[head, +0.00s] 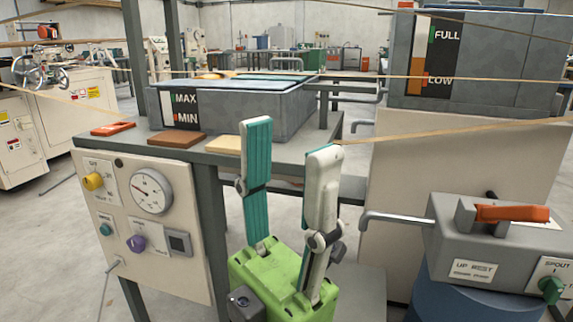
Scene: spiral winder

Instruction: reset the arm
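My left gripper (290,139) rises from the bottom middle, with a green body and two upright pale fingers with teal pads. The fingers stand apart with nothing between them. My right gripper is not in view. At the right, a grey box (450,243) sits on a blue drum (450,290). An orange handle (512,213) lies about level on top of it, and an "UP REST" label (473,271) is on its front. A bent grey pipe (395,217) sticks out of its left side. I cannot tell which part is the arm. The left gripper is left of the box, apart from it.
A cream panel (185,267) with a gauge and knobs fronts a table at the left. A grey tank (270,107) marked MAX and MIN stands on it. Another tank (480,60), marked FULL and LOW, stands at the right. Tan strands (440,132) cross the view.

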